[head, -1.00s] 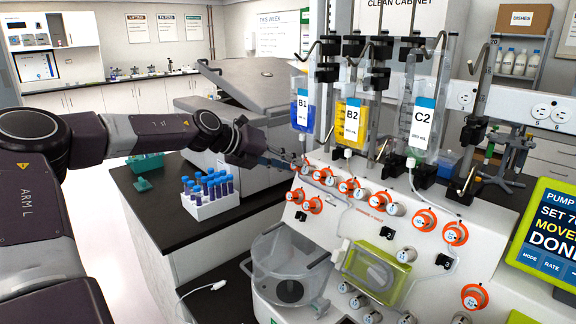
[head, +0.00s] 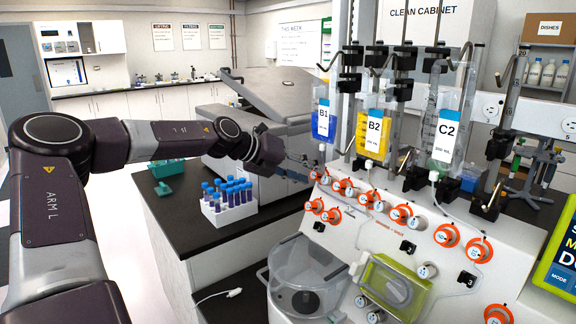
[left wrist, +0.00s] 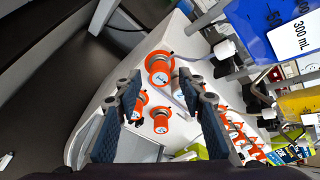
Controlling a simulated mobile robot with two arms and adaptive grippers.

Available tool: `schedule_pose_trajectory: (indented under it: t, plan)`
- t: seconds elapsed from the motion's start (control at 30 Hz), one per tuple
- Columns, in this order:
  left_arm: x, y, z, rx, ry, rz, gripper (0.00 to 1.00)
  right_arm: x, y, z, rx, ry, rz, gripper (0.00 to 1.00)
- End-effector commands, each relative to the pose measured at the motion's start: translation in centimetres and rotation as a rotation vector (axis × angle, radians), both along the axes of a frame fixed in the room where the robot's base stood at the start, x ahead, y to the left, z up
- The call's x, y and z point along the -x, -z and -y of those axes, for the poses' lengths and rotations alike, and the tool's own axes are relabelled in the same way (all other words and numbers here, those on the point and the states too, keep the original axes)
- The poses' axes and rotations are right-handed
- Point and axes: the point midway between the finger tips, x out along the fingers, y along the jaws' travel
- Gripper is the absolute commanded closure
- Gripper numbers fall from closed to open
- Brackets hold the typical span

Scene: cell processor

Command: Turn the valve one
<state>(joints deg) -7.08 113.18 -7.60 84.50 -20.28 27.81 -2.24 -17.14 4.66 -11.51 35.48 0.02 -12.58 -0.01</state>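The cell processor is a white sloped panel with several round valves in orange rings. One valve (left wrist: 160,67) lies just ahead of and between my left fingertips in the left wrist view; its small label is too small to read surely. The same end of the valve row (head: 316,174) shows in the head view by my left gripper (head: 305,163). In the left wrist view the left gripper (left wrist: 160,84) is open and empty, its two blue-padded fingers wide apart. I see no clear contact with the valve. My right gripper is in neither view.
Bags B1 (head: 324,120), B2 (head: 372,135) and C2 (head: 444,142) hang above the panel. A rack of blue-capped tubes (head: 228,205) stands on the dark bench left of it. A clear round vessel (head: 302,275) sits at the panel's lower left.

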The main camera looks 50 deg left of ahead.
Motion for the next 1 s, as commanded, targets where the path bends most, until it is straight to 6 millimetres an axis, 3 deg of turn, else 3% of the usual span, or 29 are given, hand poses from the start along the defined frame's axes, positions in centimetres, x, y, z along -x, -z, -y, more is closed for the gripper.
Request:
schedule_pose_trajectory:
  t: [0.8,1.0]
  plan:
    - [7.9,-4.9,-2.0,-0.001,0.0,0.002,0.63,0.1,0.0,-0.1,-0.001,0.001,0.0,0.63]
    - [9.0,-5.5,-2.2,0.001,0.002,-0.001,0.63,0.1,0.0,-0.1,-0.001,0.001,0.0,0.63]
